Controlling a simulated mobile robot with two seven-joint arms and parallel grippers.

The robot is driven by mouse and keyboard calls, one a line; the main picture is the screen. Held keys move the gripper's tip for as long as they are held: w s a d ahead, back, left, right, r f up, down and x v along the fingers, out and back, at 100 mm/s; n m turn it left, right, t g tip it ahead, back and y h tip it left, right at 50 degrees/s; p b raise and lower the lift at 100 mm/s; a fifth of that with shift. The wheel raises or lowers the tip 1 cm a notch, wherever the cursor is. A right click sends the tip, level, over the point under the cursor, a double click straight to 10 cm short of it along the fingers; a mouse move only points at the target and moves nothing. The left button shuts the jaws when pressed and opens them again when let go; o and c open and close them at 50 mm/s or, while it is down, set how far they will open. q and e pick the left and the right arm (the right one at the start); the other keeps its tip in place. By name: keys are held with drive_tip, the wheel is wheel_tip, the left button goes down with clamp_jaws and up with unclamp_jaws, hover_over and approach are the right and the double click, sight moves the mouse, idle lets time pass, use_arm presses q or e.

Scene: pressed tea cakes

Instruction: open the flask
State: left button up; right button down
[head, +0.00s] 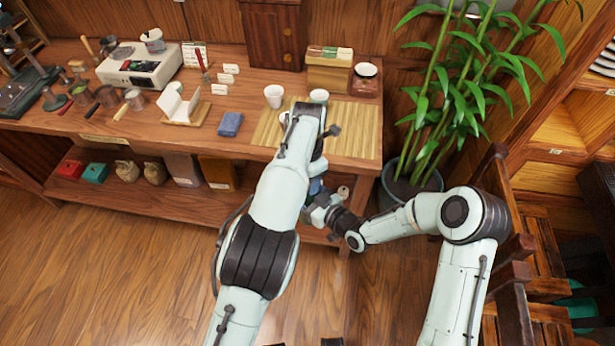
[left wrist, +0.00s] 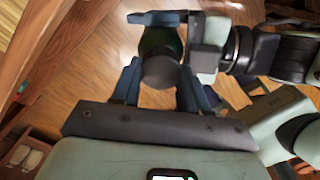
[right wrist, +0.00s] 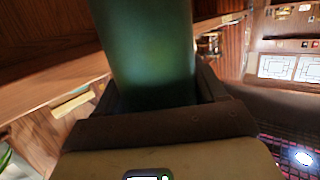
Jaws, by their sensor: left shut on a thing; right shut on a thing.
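The green flask (right wrist: 148,50) fills the upper middle of the right wrist view, its ends out of frame. My right gripper (right wrist: 158,88) is shut on its body. In the left wrist view the flask's dark round cap (left wrist: 160,72) faces the camera, with the green body (left wrist: 158,40) behind it. My left gripper (left wrist: 160,88) is shut on the cap, one finger on each side. I cannot tell whether the cap is seated or loose. In the head view the flask is mostly hidden behind my left arm, in front of the table's edge.
The wooden table (head: 225,148) carries a bamboo mat (head: 352,128), a white cup (head: 273,96), a greenish cup (head: 319,97) and a blue folded cloth (head: 230,124). A potted bamboo (head: 412,185) stands right of the table. A wooden chair (head: 512,270) is at the right. Floor in front is clear.

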use_arm(q)
drive_tip(key=shift+d+r+n, duration=0.1)
drive_tip(key=shift+d+n, duration=0.25)
drive_tip(key=shift+n, duration=0.05)
drive_tip(key=shift+r, duration=0.15)
drive_tip(key=shift+r, duration=0.95)
drive_tip(key=shift+a, duration=0.15)
drive_tip(key=shift+a, duration=0.1)
